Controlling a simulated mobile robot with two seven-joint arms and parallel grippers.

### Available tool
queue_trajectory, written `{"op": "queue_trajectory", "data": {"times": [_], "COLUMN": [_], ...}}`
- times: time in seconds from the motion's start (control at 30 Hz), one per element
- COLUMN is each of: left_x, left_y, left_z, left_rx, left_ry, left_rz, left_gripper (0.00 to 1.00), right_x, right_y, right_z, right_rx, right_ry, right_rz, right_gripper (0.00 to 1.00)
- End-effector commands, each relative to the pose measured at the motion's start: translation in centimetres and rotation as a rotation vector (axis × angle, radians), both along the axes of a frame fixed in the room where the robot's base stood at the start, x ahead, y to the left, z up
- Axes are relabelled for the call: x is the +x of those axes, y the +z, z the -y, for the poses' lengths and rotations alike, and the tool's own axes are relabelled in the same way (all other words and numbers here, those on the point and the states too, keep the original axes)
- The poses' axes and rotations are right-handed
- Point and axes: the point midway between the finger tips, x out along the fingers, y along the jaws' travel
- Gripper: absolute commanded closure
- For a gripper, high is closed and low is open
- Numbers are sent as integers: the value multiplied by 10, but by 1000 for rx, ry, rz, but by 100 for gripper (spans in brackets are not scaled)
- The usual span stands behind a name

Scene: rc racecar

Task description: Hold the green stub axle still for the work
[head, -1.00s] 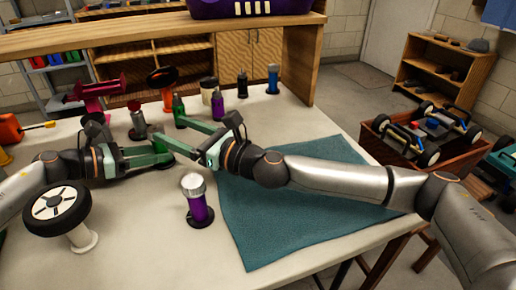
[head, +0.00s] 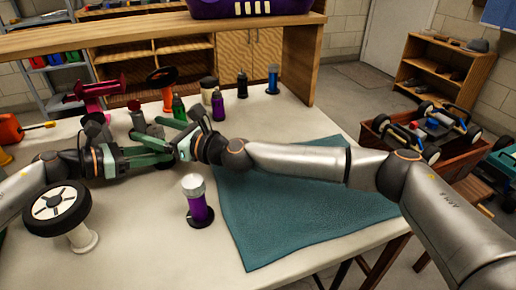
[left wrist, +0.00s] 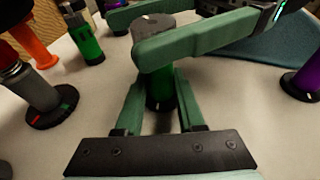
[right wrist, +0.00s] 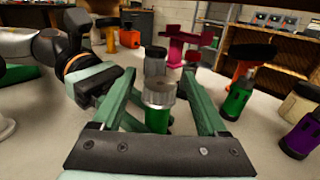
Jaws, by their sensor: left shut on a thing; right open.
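The green stub axle (left wrist: 160,92) stands upright between the fingertips of my left gripper (left wrist: 160,98), which is shut on it, in the left wrist view. A finger of my right gripper crosses over its upper part there. In the right wrist view, the axle's green body (right wrist: 157,119) and its silvery metal top (right wrist: 158,93) show between the fingers of my open right gripper (right wrist: 160,98). I cannot tell if those fingers touch it. In the head view the two grippers overlap, the right one (head: 160,140) from the right, and the axle is mostly hidden.
A purple post with a metal top (head: 198,200) stands in front of the grippers. A wheel on a white stand (head: 57,211) is at the left. Several coloured posts stand behind, including a green one (head: 178,107). A teal mat (head: 285,225) lies clear at the right.

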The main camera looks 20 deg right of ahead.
Motion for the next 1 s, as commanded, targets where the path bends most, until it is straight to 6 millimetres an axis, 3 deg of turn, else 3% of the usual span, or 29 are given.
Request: {"op": "queue_trajectory", "data": {"times": [0.2, 0.8, 1.0], "left_x": [0, 0, 0], "left_y": [0, 0, 0], "left_z": [0, 0, 0], "left_rx": [0, 0, 0], "left_ry": [0, 0, 0], "left_rz": [0, 0, 0], "left_gripper": [100, 100, 100], "right_x": [0, -78, -100], "right_y": [-3, -3, 25], "right_z": [4, 99, 73], "right_rx": [-1, -3, -90], "right_ry": [103, 100, 129], "right_rz": [-5, -4, 266], "right_gripper": [24, 24, 24]}}
